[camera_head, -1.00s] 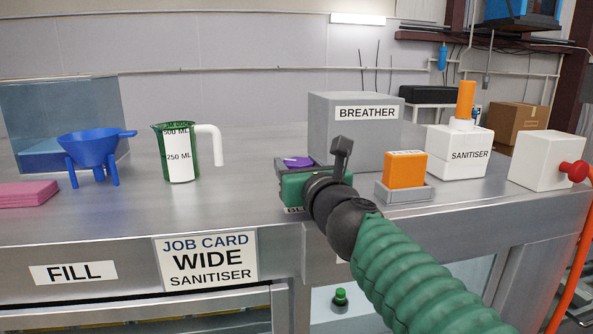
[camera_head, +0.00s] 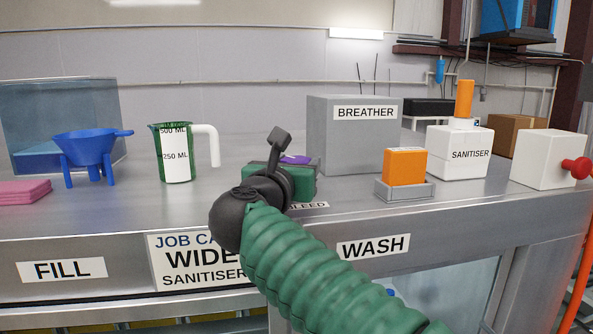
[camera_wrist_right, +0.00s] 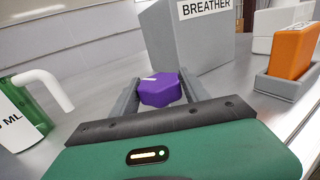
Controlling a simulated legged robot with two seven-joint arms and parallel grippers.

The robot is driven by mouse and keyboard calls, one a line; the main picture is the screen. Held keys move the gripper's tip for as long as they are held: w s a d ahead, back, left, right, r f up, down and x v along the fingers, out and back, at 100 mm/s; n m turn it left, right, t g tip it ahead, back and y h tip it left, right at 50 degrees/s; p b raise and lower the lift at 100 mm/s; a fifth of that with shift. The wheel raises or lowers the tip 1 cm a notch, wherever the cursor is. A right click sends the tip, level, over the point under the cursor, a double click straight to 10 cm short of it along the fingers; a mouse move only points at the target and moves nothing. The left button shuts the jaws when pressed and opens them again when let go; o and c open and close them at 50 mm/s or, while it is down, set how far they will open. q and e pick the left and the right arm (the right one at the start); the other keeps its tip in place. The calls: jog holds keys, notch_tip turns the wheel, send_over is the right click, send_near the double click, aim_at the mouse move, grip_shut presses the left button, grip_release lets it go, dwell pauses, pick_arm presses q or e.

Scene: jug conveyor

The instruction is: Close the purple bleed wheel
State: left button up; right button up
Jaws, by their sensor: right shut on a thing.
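The purple bleed wheel (camera_wrist_right: 160,90) is a faceted knob with a white mark on top. In the right wrist view it sits between the two grey fingers of my right gripper (camera_wrist_right: 158,91), which is shut on it. In the head view only a bit of the purple wheel (camera_head: 295,159) shows behind my green right gripper body (camera_head: 303,184). The fingertips are hidden there. The BLEED label (camera_head: 308,206) is partly covered on the bench edge below. My left gripper is not in view.
The grey BREATHER box (camera_head: 355,145) stands close behind the wheel. An orange block (camera_head: 404,168) in a grey tray and the SANITISER bottle (camera_head: 460,155) are to the right. A green jug (camera_head: 174,152) and blue funnel (camera_head: 86,150) stand left, with bare bench between jug and wheel.

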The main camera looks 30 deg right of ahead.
jog(key=m+g+h+p, duration=0.1)
jog(key=m+g+h, duration=0.1)
jog(key=g+h, duration=0.1)
jog(key=shift+w+a+m, duration=0.1)
jog(key=shift+a+m, duration=0.05)
jog(key=shift+m, duration=0.25)
jog(key=shift+m+g+h+p, duration=1.1)
jog(key=shift+m+g+p, duration=0.5)
jog(key=shift+g, duration=0.8)
jog(key=o, duration=1.4)
jog(key=shift+c, duration=0.2)
